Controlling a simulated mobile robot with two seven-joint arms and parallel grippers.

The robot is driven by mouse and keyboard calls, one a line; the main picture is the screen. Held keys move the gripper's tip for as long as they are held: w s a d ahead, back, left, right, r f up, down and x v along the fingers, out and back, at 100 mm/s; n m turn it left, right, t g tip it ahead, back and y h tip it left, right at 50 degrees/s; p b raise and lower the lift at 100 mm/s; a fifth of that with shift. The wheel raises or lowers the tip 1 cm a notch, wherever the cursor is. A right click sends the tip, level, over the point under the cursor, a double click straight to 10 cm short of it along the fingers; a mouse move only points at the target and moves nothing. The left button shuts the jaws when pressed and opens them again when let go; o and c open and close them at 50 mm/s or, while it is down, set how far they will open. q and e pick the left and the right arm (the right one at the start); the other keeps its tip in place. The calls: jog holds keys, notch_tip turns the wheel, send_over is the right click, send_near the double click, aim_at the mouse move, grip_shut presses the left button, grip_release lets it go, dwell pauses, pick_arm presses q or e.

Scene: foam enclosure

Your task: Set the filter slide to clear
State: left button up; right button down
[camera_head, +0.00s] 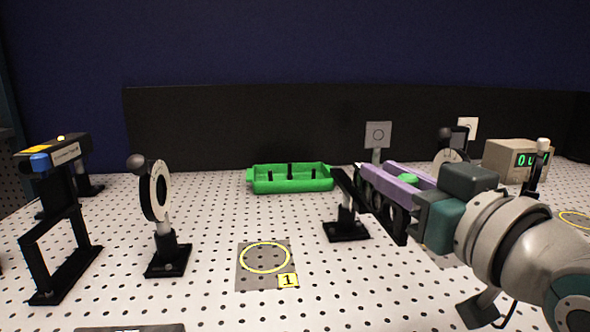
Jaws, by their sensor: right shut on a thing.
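A filter slide (378,207), a dark bar with round windows, stands right of centre. It sits by a long slanted black rail on a post with a black base (346,231). My right gripper (385,178), with lavender fingers, reaches in from the right and is shut on the slide. A small green part (407,178) shows between the fingers. The fingers hide much of the slide, so I cannot tell which window is in line. My left gripper is not in view.
A round white-faced optic (155,190) on a post and a black and yellow laser-like unit (52,154) stand at left. A green tray (290,185) lies behind. A yellow-ringed marker plate (265,262) lies in front. A display box (515,159) stands at right.

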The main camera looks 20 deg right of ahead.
aim_at(357, 164)
jog(key=w, duration=0.3)
jog(key=w+d+b, duration=0.1)
jog(key=w, duration=0.3)
jog(key=w+d, duration=0.1)
jog(key=w, duration=0.2)
jog(key=shift+w+d+f+b, duration=0.1)
jog(key=shift+w+d+b, duration=0.15)
jog(key=shift+b, duration=0.1)
jog(key=shift+f, duration=0.1)
jog(key=shift+d, duration=0.1)
jog(key=c, duration=1.1)
grip_release()
jog(key=shift+o, duration=0.7)
jog(key=shift+w, duration=0.2)
jog(key=shift+o, duration=1.4)
